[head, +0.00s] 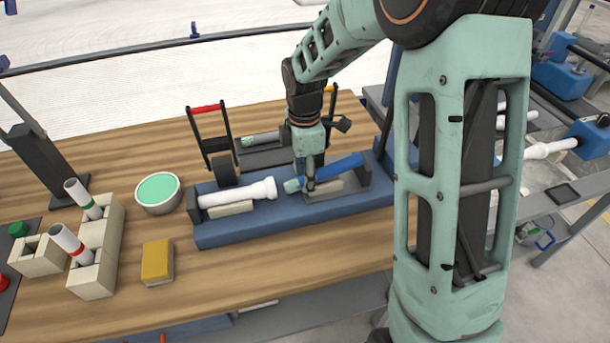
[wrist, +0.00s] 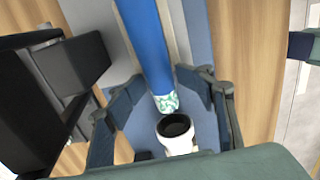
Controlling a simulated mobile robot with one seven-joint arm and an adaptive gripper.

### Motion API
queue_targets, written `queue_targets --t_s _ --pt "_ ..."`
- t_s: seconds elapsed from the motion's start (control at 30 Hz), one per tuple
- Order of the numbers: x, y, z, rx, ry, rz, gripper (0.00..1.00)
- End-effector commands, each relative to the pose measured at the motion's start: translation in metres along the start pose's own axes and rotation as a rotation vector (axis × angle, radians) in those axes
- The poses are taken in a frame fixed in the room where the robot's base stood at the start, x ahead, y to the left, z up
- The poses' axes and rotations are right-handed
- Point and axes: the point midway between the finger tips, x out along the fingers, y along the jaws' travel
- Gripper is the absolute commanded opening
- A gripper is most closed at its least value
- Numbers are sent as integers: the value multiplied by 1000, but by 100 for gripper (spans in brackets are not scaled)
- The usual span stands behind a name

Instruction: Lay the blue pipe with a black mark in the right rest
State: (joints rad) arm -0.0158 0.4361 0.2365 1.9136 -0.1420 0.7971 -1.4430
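The blue pipe (head: 343,165) has a green-white patterned end and lies over the right rest (head: 325,192) of the blue base. Its right end looks higher than its left end. My gripper (head: 309,182) is around it near the patterned end, a fingertip close against each side. The blue pipe also shows between the fingers in the wrist view (wrist: 148,50). A white pipe (head: 235,194) lies in the left rest (head: 230,209), its wide dark-mouthed socket (wrist: 176,128) facing the patterned end, with the two nearly touching. I cannot make out a black mark.
A green-topped bowl (head: 158,192), a yellow block (head: 157,262) and beige holders with white tubes (head: 98,235) are at left. Wooden table is clear in front.

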Motion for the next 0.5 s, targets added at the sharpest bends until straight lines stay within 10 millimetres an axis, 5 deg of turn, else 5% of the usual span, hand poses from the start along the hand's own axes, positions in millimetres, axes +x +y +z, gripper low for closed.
queue_targets --t_s 0.03,0.5 --pt "11 -4 3 1 -2 -17 42" --pt "7 -1 3 2 0 -11 42"
